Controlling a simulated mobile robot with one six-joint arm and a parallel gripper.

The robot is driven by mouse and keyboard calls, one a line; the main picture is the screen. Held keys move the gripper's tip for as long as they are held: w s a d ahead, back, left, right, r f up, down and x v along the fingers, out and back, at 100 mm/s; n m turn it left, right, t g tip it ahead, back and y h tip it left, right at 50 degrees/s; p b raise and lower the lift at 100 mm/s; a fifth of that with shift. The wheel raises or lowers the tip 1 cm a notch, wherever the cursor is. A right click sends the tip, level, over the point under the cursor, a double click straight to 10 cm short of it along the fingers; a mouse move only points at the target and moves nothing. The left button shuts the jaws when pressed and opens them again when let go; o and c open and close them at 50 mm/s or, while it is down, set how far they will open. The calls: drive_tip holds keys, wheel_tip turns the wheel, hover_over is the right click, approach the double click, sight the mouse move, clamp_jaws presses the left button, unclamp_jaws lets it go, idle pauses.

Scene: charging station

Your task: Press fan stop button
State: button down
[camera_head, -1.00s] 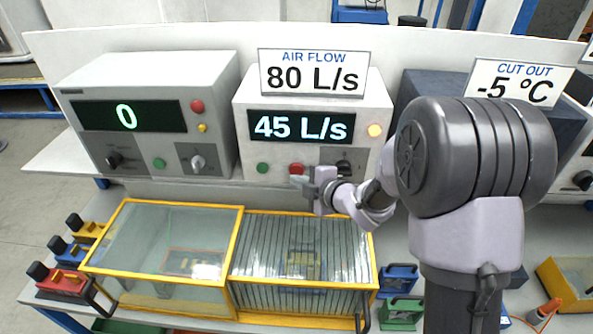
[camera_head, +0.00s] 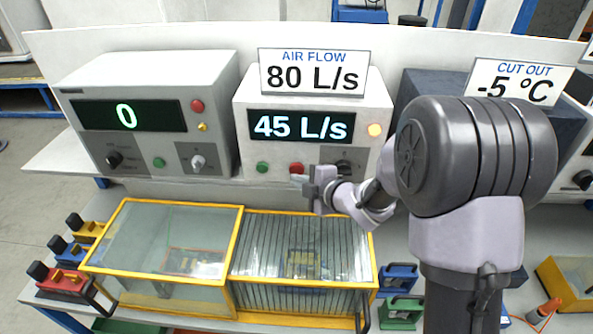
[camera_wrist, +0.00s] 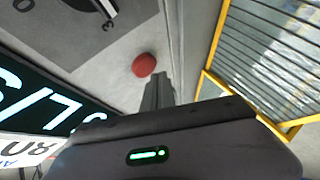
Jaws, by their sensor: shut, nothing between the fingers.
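The fan control box (camera_head: 377,107) stands on the shelf with a display reading 45 L/s (camera_head: 301,126). A sign above it reads AIR FLOW 80 L/s (camera_head: 312,77). On its lower front are a green button (camera_head: 262,168), a red button (camera_head: 297,167) and a dark knob (camera_head: 344,167). My gripper (camera_head: 299,178) is shut and empty, its tip just below the red button in the head view. In the wrist view the red button (camera_wrist: 144,65) lies just beyond and left of the shut fingertips (camera_wrist: 158,80). I cannot tell whether they touch.
A second box (camera_head: 148,80) reading 0 stands to the left, with its own buttons and knobs. A yellow-framed glass and barred enclosure (camera_head: 240,245) lies below the shelf. A CUT OUT -5 °C sign (camera_head: 519,82) is on the right.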

drive_tip(key=shift+w, duration=0.1)
idle(0.7)
drive_tip(key=shift+w, duration=0.35)
drive_tip(key=shift+w, duration=0.35)
idle(0.8)
drive_tip(key=shift+s+b, duration=0.1)
drive_tip(key=shift+b, duration=0.25)
drive_tip(key=shift+s+b, duration=0.35)
drive_tip(key=shift+s, duration=0.3)
drive_tip(key=s+b, duration=0.2)
drive_tip(key=s, duration=0.3)
